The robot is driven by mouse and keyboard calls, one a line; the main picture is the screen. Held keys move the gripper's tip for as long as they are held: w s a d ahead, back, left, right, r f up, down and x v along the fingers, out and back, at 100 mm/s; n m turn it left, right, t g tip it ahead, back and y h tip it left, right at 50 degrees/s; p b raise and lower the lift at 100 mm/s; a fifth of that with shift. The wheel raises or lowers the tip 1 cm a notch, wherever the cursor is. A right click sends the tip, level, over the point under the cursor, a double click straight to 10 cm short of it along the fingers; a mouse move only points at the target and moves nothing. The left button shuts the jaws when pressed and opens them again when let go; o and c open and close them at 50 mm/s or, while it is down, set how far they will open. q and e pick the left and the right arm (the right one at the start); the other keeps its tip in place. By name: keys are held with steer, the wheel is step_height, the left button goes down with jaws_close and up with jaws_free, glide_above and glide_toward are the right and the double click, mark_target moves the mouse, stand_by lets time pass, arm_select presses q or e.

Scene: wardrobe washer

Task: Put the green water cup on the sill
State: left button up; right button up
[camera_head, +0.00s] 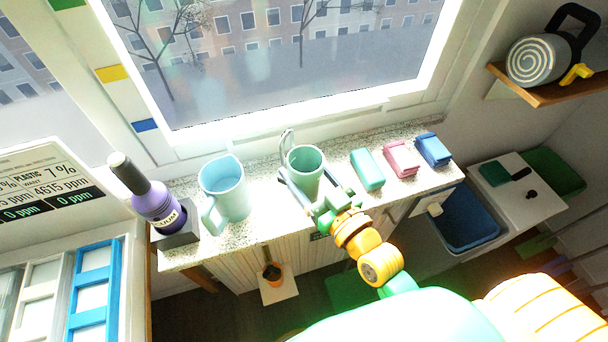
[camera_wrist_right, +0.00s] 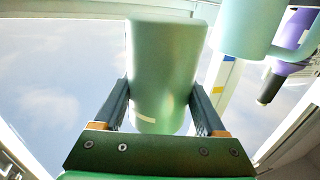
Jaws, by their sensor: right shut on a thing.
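The green water cup (camera_head: 305,172) is between the two fingers of my right gripper (camera_head: 315,197), which is shut on it. The cup is at the speckled window sill (camera_head: 262,222), in front of the window. I cannot tell whether its base touches the sill. In the right wrist view the green cup (camera_wrist_right: 165,70) fills the space between the fingers (camera_wrist_right: 162,105). My right arm comes in from the lower right. My left gripper is not in view.
A light blue pitcher (camera_head: 228,190) and a purple bottle (camera_head: 152,200) stand left of the cup. Teal (camera_head: 367,169), pink (camera_head: 401,158) and blue (camera_head: 433,150) items lie to its right. A blue basin (camera_head: 466,220) is lower right. Bare sill shows between pitcher and cup.

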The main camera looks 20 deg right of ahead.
mark_target(304, 166)
steer(key=w+f, duration=0.2)
steer(key=w+d+f+b, duration=0.1)
steer(key=w+f, duration=0.1)
steer(key=w+f+b, duration=0.1)
steer(key=w+f, duration=0.1)
steer(key=f, duration=0.1)
steer(key=shift+w+d, duration=0.2)
steer(key=shift+d, duration=0.2)
steer(key=f, duration=0.1)
steer(key=f+b, duration=0.1)
steer(key=shift+s+f, duration=0.25)
steer(key=shift+f, duration=0.05)
steer(key=o, duration=1.6)
steer(key=shift+c, duration=0.2)
steer(key=v, duration=1.2)
steer(key=shift+b, duration=0.4)
